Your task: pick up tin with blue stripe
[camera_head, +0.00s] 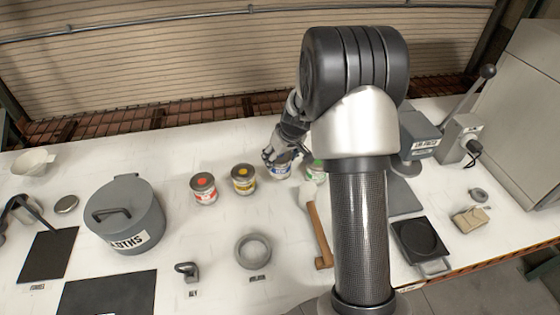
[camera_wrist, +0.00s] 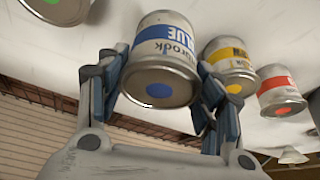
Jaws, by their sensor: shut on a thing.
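The tin with the blue stripe (camera_wrist: 165,55) is between the two fingers of my gripper (camera_wrist: 165,85) in the wrist view. Its label reads "BLUE" and a blue dot marks its lid. My gripper is shut on it, one finger on each side. In the head view the blue tin (camera_head: 281,170) shows in part below my gripper (camera_head: 276,158), in line with the other tins. I cannot tell whether it still touches the table.
A yellow tin (camera_head: 244,180) and a red tin (camera_head: 204,189) stand left of it. A green-marked tin (camera_head: 317,170) is close on its right, partly hidden by my arm.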

